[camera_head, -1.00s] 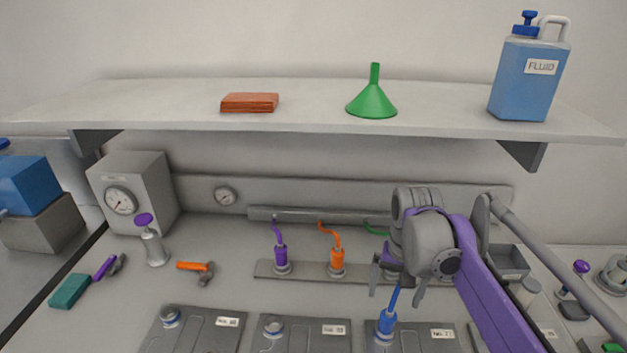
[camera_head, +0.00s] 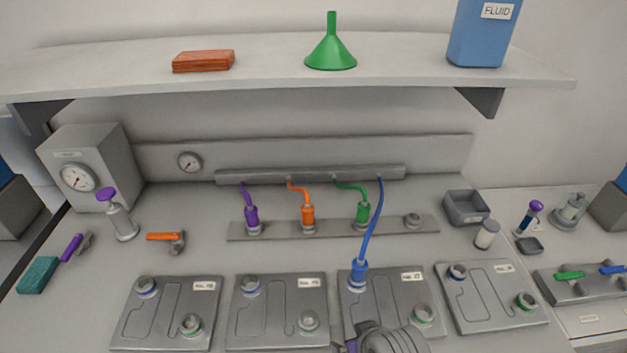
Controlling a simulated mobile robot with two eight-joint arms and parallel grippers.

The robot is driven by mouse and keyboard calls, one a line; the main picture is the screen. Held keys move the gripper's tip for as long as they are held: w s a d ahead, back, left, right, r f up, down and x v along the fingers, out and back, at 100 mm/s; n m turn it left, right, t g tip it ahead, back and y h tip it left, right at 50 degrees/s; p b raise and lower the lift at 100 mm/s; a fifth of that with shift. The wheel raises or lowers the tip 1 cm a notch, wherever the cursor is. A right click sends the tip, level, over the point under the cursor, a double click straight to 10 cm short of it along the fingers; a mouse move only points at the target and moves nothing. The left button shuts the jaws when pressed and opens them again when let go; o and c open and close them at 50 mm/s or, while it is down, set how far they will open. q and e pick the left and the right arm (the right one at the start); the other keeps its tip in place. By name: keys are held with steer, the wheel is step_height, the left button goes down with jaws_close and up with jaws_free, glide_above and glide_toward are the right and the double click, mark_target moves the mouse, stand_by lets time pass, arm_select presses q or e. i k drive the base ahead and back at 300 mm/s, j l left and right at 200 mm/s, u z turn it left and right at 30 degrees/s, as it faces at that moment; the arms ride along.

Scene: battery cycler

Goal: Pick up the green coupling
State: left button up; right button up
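The green coupling (camera_head: 362,213) stands upright on the grey holder strip (camera_head: 395,226), with its green hose running up to the wall bar. An orange coupling (camera_head: 308,217) and a purple coupling (camera_head: 252,218) stand to its left on the same strip. The blue coupling (camera_head: 358,273) is on a port of the third plate, its blue hose passing just right of the green coupling. Part of my arm shows at the bottom edge, below the third plate; its gripper fingers are not clearly visible. My other gripper is out of view.
Several grey plates (camera_head: 279,333) with ringed ports lie along the front of the bench. The shelf (camera_head: 270,76) above holds a green funnel (camera_head: 331,46), a red-brown block (camera_head: 203,61) and a blue fluid jug (camera_head: 480,34). A grey bin (camera_head: 466,208) and white jar (camera_head: 487,234) stand at right.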

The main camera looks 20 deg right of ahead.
mark_target(363, 208)
steer(key=k+l+z, duration=0.15)
steer(key=z, duration=0.3)
steer(key=k+l+z, duration=0.15)
steer(key=z, duration=0.35)
steer(key=l, duration=0.1)
